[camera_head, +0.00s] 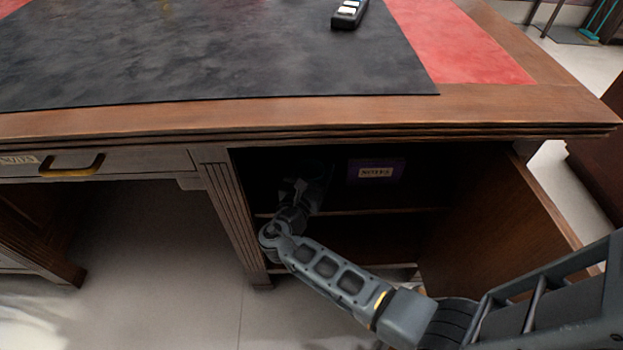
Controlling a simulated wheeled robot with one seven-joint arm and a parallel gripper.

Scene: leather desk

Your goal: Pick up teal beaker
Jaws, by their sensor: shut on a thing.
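My gripper (312,178) is inside the open right cabinet of the desk, above its middle shelf (400,210). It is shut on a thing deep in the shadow. A dark, rounded shape shows faintly at the fingertips, in the place of the teal beaker (318,167). Its colour and outline are too dark to make out, and the gripper hides part of it. I cannot tell whether it touches the shelf.
A purple box (376,171) with a pale label stands right of my gripper in the cabinet. The open door (500,215) is at the right, and the desk top (300,118) overhangs the opening. A fluted post (231,205) bounds it at left. A dark remote-like object (349,14) lies on top.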

